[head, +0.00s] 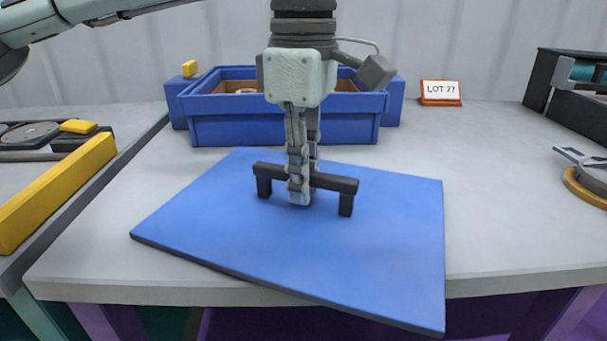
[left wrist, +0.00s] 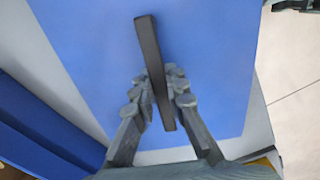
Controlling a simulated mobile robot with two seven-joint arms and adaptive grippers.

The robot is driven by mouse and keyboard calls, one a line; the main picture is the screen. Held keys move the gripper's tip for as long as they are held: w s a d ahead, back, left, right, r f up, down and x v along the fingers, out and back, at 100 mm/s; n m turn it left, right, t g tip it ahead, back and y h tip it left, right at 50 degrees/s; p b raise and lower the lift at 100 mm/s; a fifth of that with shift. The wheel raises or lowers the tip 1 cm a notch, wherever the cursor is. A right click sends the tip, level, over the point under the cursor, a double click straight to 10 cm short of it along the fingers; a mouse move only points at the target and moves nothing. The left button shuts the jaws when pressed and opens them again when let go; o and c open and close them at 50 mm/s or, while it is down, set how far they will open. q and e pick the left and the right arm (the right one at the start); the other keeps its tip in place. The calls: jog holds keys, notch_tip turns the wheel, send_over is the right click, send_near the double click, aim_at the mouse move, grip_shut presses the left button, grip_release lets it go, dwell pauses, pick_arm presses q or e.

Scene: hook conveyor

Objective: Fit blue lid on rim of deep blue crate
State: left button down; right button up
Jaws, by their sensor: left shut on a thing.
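The blue lid (head: 330,245) is a flat panel with a black bar handle (head: 332,183) on top. It is in front of the deep blue crate (head: 285,130), and its near right corner extends past the table's front edge. My left gripper (head: 300,192) points down and is shut on the handle. The left wrist view shows its fingers (left wrist: 160,100) on both sides of the handle (left wrist: 152,65), with the lid (left wrist: 210,60) beneath. I cannot tell whether the lid touches the table. The crate stands upright with its top open and small items inside, partly hidden by my gripper. My right gripper is not in view.
Blue blocks flank the crate, and a yellow piece (head: 190,68) is on the left one. A "LOT 27" sign (head: 440,92) stands at the back right. A yellow rail (head: 55,195) runs along the left, and dark equipment (head: 572,95) is at right. The table between is clear.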

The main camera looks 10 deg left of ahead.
pick_arm(q)
jog(key=c, duration=1.6)
grip_release()
jog(key=shift+o, duration=0.2)
